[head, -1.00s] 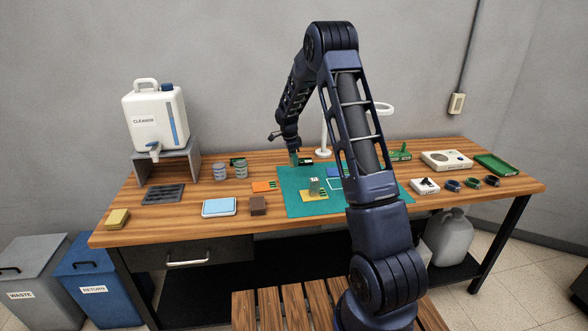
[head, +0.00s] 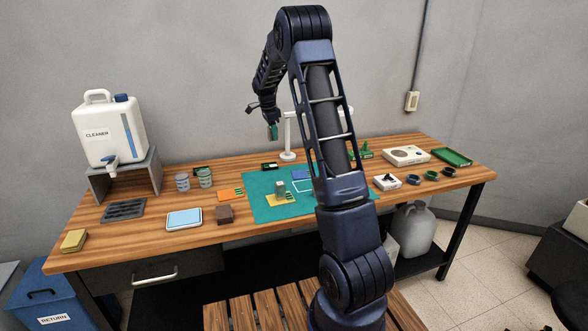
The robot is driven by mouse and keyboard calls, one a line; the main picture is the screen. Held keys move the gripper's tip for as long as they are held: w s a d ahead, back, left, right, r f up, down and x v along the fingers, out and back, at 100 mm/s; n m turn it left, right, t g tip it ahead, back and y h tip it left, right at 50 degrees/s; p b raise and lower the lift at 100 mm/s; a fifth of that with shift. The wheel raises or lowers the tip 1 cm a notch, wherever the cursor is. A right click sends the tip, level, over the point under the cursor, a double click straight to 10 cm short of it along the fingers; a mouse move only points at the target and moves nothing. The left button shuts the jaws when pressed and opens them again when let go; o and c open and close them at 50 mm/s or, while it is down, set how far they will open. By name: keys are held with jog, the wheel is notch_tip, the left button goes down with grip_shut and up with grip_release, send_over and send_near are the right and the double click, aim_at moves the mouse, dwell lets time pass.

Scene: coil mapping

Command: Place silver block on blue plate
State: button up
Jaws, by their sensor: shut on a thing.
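The silver block (head: 280,186) stands upright on the yellow plate (head: 273,201), on the teal mat (head: 258,211). The blue plate (head: 300,174) lies behind and to the right of it on the mat, partly hidden by my arm. My gripper (head: 272,136) is above the back of the table, behind and higher than the silver block and apart from it. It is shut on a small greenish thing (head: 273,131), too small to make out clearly.
A white lamp-like stand (head: 288,140) rises close to the right of my gripper. A small black device (head: 269,166) lies at the mat's back edge. An orange plate (head: 230,194), a brown block (head: 225,214) and a light-blue pad (head: 184,219) lie left of the mat.

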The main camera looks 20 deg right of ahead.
jog(key=d, duration=1.4)
send_over(305, 174)
jog(key=f, duration=1.4)
jog(key=shift+w+a, duration=0.2)
jog(key=shift+f, duration=2.7)
jog(key=shift+f, duration=0.15)
jog(key=o, duration=1.1)
